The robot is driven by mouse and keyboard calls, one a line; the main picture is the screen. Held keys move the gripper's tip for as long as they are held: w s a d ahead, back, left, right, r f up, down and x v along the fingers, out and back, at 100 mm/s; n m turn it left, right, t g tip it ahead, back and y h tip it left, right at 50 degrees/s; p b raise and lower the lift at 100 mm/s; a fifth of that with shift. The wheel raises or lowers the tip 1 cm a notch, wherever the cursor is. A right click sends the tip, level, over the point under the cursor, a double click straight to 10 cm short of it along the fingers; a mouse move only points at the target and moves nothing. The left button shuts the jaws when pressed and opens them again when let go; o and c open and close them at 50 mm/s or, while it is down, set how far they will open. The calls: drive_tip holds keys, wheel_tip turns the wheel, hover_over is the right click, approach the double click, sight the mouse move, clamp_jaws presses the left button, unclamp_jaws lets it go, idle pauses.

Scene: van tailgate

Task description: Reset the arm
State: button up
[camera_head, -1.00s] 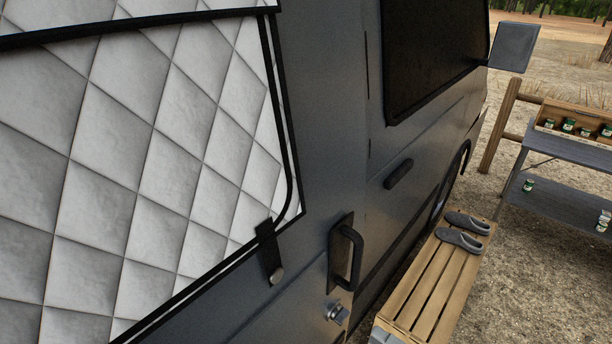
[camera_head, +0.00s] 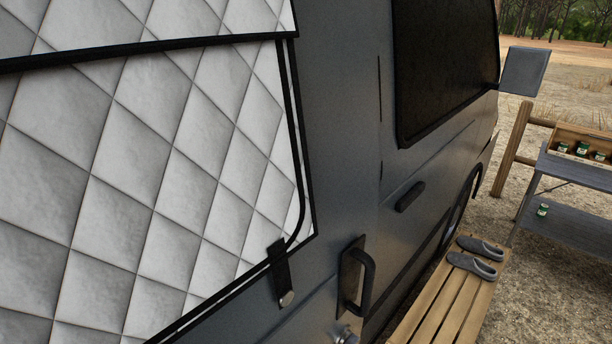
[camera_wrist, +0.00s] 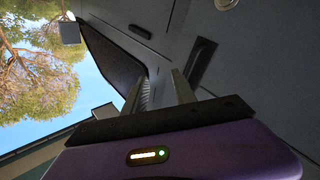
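My gripper (camera_wrist: 162,84) shows in the wrist view, with its purple body at the bottom. Its two grey fingers stand apart with nothing between them. Beyond them is the dark grey side of the van (camera_wrist: 240,55), with a dark window (camera_wrist: 105,50) at the left. My arm and gripper do not show in the head view. There, the van side (camera_head: 345,150) fills the middle, with a black grab handle (camera_head: 366,282) low on it and a quilted white panel (camera_head: 140,170) at the left.
A slatted wooden bench (camera_head: 445,310) with a pair of grey shoes (camera_head: 472,264) stands beside the van. A grey shelf table (camera_head: 570,175) holds a wooden crate (camera_head: 567,132) of small jars; another jar (camera_head: 542,210) is on its lower shelf. Gravel ground lies between. A side mirror (camera_head: 523,70) juts out.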

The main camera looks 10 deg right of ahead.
drive_tip(key=s+a+m+g+y, duration=0.1)
drive_tip(key=s+a+m+g, duration=0.1)
drive_tip(key=s, duration=0.5)
drive_tip(key=s+a+m+g+y, duration=0.1)
drive_tip(key=s+a+m+g, duration=0.1)
drive_tip(key=s+a, duration=0.3)
drive_tip(key=shift+s+a+f+g+b, duration=0.15)
drive_tip(key=shift+s+a+g+b, duration=0.15)
drive_tip(key=shift+s, duration=0.95)
